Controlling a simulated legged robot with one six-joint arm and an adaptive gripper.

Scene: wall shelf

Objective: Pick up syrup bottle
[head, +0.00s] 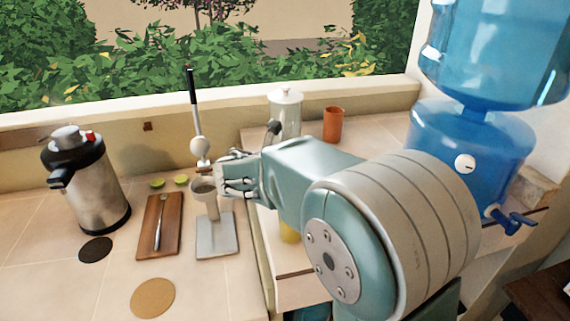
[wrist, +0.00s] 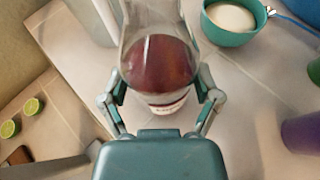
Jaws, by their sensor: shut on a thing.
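The syrup bottle (wrist: 158,62) is clear, with dark red liquid inside and a pale label low on it. In the wrist view it stands between the two fingers of my gripper (wrist: 161,88), which are closed against its sides. In the head view my gripper (head: 236,178) is at the middle, beside the grey lever press (head: 217,232). I cannot make out the bottle in the head view; my arm covers much of that area.
A metal flask (head: 92,185), a wooden board (head: 158,243) and lime halves (head: 157,184) are left. A teal bowl (wrist: 232,38) and purple cup (wrist: 303,132) are near the bottle.

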